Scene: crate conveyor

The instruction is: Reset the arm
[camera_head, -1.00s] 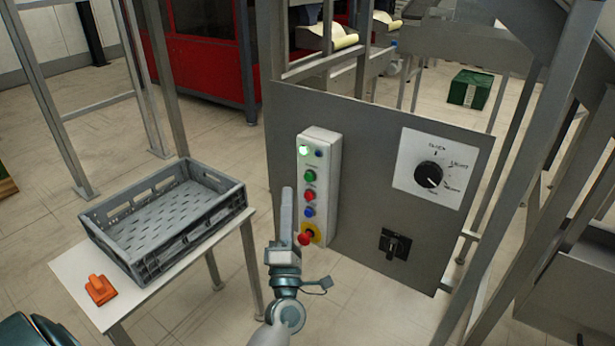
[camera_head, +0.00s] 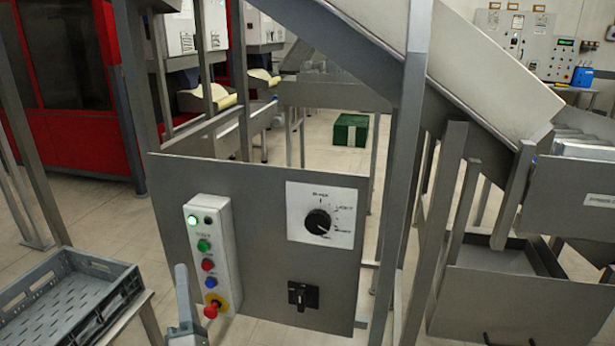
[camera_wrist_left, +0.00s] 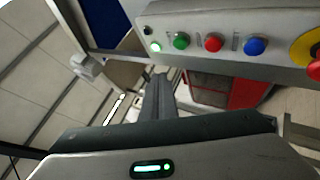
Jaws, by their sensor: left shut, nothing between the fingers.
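My left gripper (camera_head: 182,292) points upward at the lower left of the head view, in front of and just left of the button box. Its fingers are shut together and empty. In the left wrist view the closed fingers (camera_wrist_left: 158,100) lie below the row of buttons, apart from them. The white button box (camera_head: 212,254) is fixed to a grey panel (camera_head: 262,275). It carries a lit green lamp, green, red and blue buttons, and a red emergency stop (camera_head: 211,310) on a yellow base. My right gripper is not in view.
A grey crate (camera_head: 75,312) stands on a table at the lower left. The panel also has a rotary dial (camera_head: 318,221) and a black switch (camera_head: 302,296). Metal posts and a sloping chute (camera_head: 450,65) fill the right side. A green box (camera_head: 350,130) sits on the floor behind.

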